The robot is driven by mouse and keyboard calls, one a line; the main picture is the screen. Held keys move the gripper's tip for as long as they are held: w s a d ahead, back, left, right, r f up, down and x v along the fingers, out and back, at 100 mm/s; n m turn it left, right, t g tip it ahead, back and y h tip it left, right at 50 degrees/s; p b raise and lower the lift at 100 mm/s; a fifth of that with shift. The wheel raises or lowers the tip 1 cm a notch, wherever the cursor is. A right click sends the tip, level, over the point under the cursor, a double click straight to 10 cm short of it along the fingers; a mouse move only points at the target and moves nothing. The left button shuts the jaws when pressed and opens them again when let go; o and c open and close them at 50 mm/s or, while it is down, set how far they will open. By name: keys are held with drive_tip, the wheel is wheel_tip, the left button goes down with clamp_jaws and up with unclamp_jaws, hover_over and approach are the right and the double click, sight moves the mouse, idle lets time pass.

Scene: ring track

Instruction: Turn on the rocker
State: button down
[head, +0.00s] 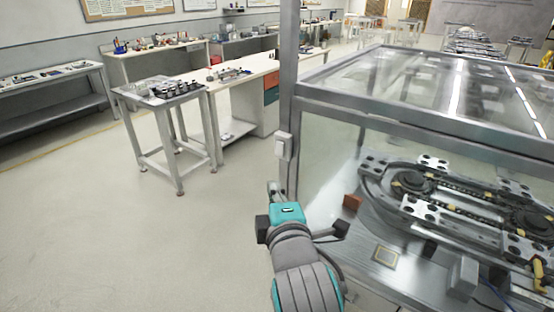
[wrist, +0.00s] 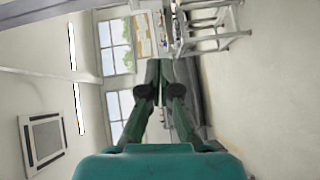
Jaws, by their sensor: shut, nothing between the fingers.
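The rocker switch is a small white box (head: 284,146) fixed on the upright metal post of the glass enclosure in the head view. Its on or off position is too small to tell. My gripper (head: 273,188) is just below the box in the picture, its tip close to the post; whether it touches anything cannot be told. In the wrist view, my gripper's dark green fingers (wrist: 166,66) are together with nothing between them. I cannot make out the rocker in the wrist view.
The glass enclosure with its metal frame (head: 410,122) fills the right side, with a ring track (head: 415,185) inside. A small table (head: 160,100) with dark parts stands at left. Workbenches (head: 150,55) line the back wall. The floor (head: 110,240) at left is clear.

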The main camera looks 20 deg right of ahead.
approach(276, 153)
drive_tip(key=w+a, duration=0.2)
drive_tip(key=w, duration=0.2)
drive_tip(key=shift+w+d+f, duration=0.1)
drive_tip(key=shift+w+d, duration=0.5)
drive_tip(key=shift+d, duration=0.1)
drive_tip(key=shift+w+d+f, duration=0.15)
drive_tip(key=shift+w+d, duration=0.4)
drive_tip(key=shift+d, duration=0.1)
drive_tip(key=shift+w+d+f, duration=0.1)
drive_tip(key=shift+w+d, duration=0.05)
drive_tip(key=shift+d, duration=0.05)
